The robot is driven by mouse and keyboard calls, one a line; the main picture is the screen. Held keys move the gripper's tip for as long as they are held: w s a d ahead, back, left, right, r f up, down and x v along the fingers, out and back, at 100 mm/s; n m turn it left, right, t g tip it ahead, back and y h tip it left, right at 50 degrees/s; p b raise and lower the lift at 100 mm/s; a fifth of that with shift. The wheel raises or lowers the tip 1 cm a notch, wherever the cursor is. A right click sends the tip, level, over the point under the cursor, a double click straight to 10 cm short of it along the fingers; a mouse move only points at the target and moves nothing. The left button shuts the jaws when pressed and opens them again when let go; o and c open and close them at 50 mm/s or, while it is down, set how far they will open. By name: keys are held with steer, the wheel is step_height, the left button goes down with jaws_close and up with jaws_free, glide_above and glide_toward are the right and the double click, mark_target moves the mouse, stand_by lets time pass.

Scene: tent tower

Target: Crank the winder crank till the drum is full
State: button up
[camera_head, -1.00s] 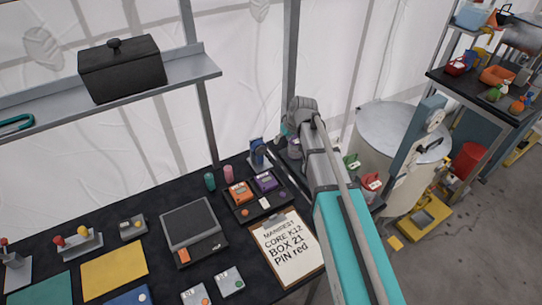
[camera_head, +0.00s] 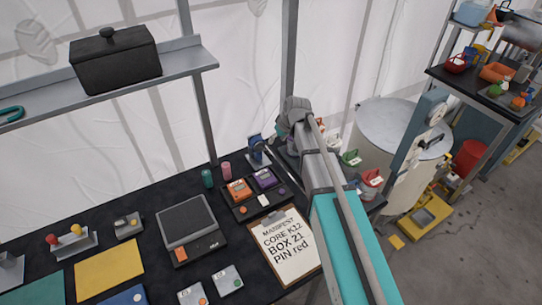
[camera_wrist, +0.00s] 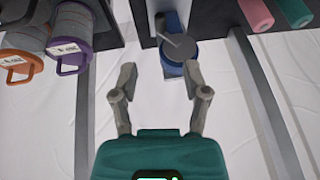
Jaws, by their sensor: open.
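The winder (camera_head: 257,150) is a small blue device at the back edge of the black table, left of my arm in the head view. In the wrist view its blue body (camera_wrist: 174,68) shows ahead of my gripper, with a round drum face and a grey bar, apparently the crank (camera_wrist: 178,42), across it. My gripper (camera_wrist: 160,73) is open, its two fingers spread to either side, with nothing held. The lower blue part of the winder shows between the fingertips; contact cannot be told. How full the drum is cannot be told.
Canisters with orange (camera_wrist: 22,62) and purple (camera_wrist: 72,55) handles are left in the wrist view. A clipboard (camera_head: 283,248) lies in front; a shelf with a black box (camera_head: 115,60) hangs at left.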

mark_target(263, 150)
steer(key=shift+b+x, duration=4.55)
steer(key=shift+x, duration=0.65)
steer(key=shift+f, duration=0.1)
